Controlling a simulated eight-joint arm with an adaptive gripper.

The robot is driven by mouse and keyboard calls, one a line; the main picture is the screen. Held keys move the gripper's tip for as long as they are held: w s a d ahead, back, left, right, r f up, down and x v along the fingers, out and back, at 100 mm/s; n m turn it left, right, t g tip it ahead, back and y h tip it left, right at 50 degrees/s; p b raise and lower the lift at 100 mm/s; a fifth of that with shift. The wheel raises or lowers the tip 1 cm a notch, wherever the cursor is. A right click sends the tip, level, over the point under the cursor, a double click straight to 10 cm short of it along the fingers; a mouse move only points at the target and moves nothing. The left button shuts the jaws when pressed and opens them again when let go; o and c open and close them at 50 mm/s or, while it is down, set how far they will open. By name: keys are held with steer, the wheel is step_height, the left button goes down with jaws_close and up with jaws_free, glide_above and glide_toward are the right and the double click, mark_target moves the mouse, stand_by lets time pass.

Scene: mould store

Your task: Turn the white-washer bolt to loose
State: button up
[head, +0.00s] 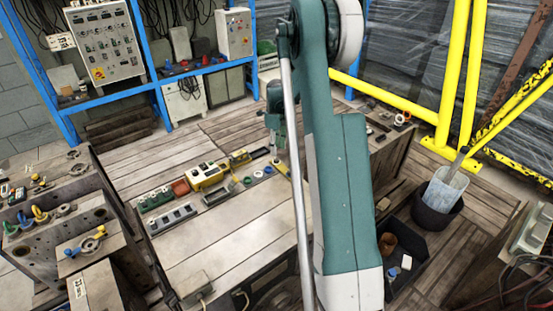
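I cannot pick out the white-washer bolt for certain. On the wooden bench (250,225) stand a green block (155,198) with pale round tops and a grey block (172,220) with several dark sockets. A short row of small round pieces, green (248,180) and blue (268,170) among them, lies farther right. My gripper (279,146) hangs over the bench's right part, small and partly hidden by my teal arm. Its fingers are too unclear to tell if they are open or shut, or whether they touch anything.
Heavy steel moulds (60,225) are at left, and blue shelving (155,85) is behind. Yellow rails (395,104) and a dark bucket (437,205) are at right. The bench's front boards are mostly clear.

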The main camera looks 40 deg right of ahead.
mark_target(277, 159)
steer(key=shift+f+b, duration=0.55)
steer(key=shift+f, duration=2.85)
steer(key=shift+c, duration=0.2)
steer(key=c, duration=0.8)
